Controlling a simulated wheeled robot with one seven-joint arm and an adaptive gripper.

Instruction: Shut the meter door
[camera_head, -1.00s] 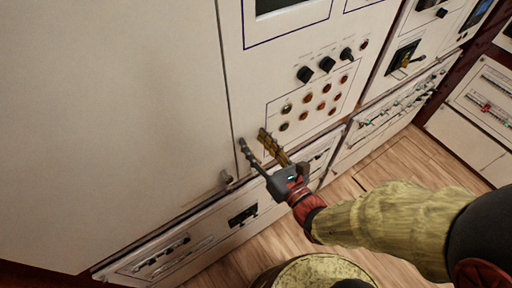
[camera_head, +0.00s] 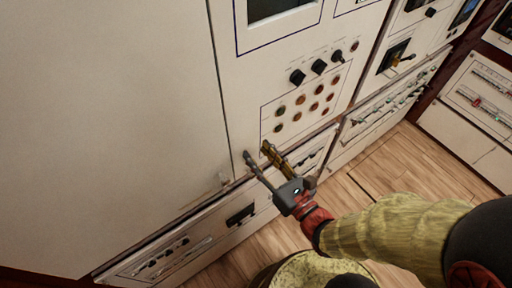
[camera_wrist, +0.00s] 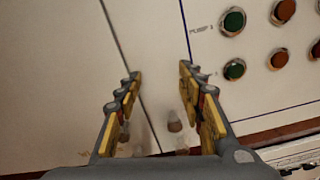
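The large plain off-white panel on the left (camera_head: 110,100), which looks like the meter door, has a small handle (camera_head: 222,178) near its lower right corner. Its right edge runs along a narrow seam beside the control panel. The door looks close to flush; I cannot tell whether it is fully shut. It also fills the left of the wrist view (camera_wrist: 55,60). My gripper (camera_head: 258,156) is open and empty, in front of the control panel's lower left part, right of the handle.
The control panel (camera_head: 245,85) carries black rotary knobs (camera_head: 318,67) and several red and green buttons (camera_head: 300,101) close to my gripper. Lower drawer-like panels (camera_head: 205,240) with switches run beneath. More cabinets stand at right. Wooden floor (camera_head: 375,175) is clear there.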

